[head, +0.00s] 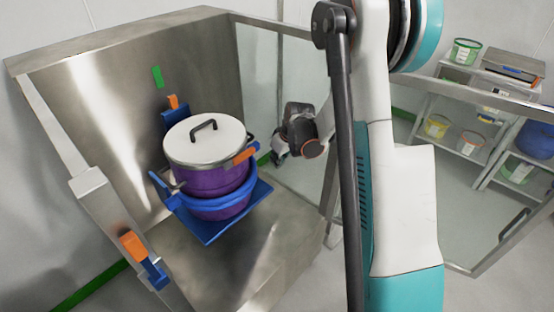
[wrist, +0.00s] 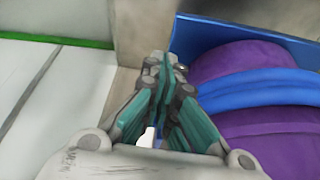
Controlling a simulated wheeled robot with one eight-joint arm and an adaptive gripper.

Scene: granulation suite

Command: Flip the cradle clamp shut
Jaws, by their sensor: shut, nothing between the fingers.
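A purple pot (head: 212,180) with a white lid and black handle sits upright in the blue cradle (head: 216,226). A blue band (head: 190,203) wraps around the pot's lower body; it also shows in the wrist view (wrist: 262,88). An orange handle (head: 246,154) sits at the pot's right side, near the lid rim; whether the clamp is latched I cannot tell. My gripper (head: 278,158) is just right of the pot and cradle, apart from the orange handle in the picture. In the wrist view its fingers (wrist: 165,72) are together and empty, beside the cradle's blue plate (wrist: 215,33).
A steel enclosure (head: 90,110) surrounds the cradle at the back and left. An orange-and-blue lever (head: 135,247) is on the left post. A glass door (head: 480,235) and shelves with tubs (head: 437,126) are at right. Bare steel lies before the cradle.

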